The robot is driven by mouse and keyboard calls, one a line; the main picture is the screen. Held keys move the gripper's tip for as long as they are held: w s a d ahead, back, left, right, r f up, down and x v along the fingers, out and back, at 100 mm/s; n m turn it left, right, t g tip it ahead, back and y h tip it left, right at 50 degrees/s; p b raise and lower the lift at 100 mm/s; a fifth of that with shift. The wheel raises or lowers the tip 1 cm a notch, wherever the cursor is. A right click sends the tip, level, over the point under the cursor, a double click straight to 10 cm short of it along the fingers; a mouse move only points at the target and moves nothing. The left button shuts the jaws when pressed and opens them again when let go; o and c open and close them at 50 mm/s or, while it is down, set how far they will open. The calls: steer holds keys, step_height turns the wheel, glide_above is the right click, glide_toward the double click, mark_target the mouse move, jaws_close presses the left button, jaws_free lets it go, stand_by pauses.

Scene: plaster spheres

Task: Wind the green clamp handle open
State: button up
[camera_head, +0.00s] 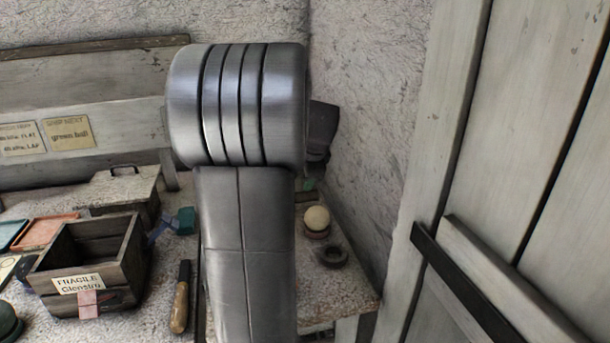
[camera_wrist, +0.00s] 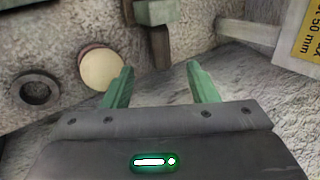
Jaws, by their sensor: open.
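In the wrist view my gripper (camera_wrist: 160,68) is open, with its two green fingers apart and nothing held between them. A grey-green block (camera_wrist: 155,12), which looks like the green clamp handle, shows at the top edge, beyond the fingertips. A brown bar (camera_wrist: 160,47) runs from the block down towards the gap between the fingers. I cannot tell how far the handle is turned, as the picture cuts it off. In the head view my arm covers most of this spot, and only a small green patch (camera_head: 306,184) shows beside it.
A cream ball (camera_head: 316,218) on a small stand and a dark ring (camera_head: 333,256) lie right of my arm. A wooden crate (camera_head: 127,262), a wooden-handled tool (camera_head: 180,307) and a teal-headed tool (camera_head: 183,221) lie left. A wall and door close off the right.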

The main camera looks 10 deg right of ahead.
steer(key=w+d+r+g+p, duration=0.2)
steer(key=w+r+g+p, duration=0.1)
steer(key=w+g+p, duration=0.55)
steer(key=shift+t, duration=0.65)
step_height(320, 180, down, 14)
steer(key=p, duration=0.3)
steer(key=shift+a+f, duration=0.15)
steer(key=shift+f, duration=0.05)
